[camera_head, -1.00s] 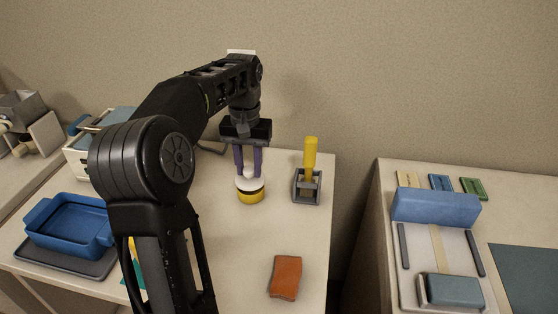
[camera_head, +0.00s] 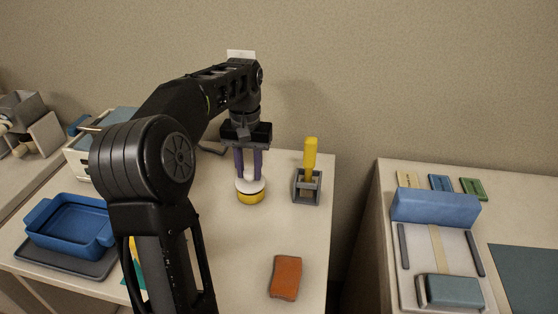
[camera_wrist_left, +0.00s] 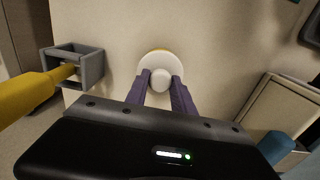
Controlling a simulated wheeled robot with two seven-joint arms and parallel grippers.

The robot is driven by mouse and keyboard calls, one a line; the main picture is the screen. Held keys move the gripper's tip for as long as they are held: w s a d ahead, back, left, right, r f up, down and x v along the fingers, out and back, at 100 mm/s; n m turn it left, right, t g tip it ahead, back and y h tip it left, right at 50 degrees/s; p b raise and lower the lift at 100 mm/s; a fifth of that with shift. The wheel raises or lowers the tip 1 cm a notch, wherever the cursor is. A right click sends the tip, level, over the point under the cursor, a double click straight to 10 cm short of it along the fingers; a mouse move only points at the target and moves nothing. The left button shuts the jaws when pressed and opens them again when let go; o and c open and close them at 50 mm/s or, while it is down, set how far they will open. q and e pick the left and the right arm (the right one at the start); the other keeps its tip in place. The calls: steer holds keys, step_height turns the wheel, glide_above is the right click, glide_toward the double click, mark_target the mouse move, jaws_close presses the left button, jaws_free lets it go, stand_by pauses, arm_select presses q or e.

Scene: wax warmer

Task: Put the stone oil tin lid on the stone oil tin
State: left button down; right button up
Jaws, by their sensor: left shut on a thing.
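The white round stone oil tin lid (camera_head: 243,186) with its knob sits level over the yellow stone oil tin (camera_head: 251,197) on the table, and no gap shows between them in the head view. My left gripper (camera_head: 250,176) points straight down, its purple fingers shut on the lid's knob. In the left wrist view the lid (camera_wrist_left: 147,66) looks centred, with the knob between the fingertips (camera_wrist_left: 160,80). Only a thin yellow edge of the tin (camera_wrist_left: 160,49) shows past the lid there. My right gripper is not in view.
A grey holder (camera_head: 306,194) with a yellow-handled tool (camera_head: 310,155) stands close right of the tin. An orange block (camera_head: 285,277) lies nearer the front. A blue tray (camera_head: 68,226) is at left. The table between tin and block is clear.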

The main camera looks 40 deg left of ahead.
arm_select(q)
steer(key=shift+f, duration=0.55)
stand_by(0.4)
steer(key=c, duration=1)
jaws_free()
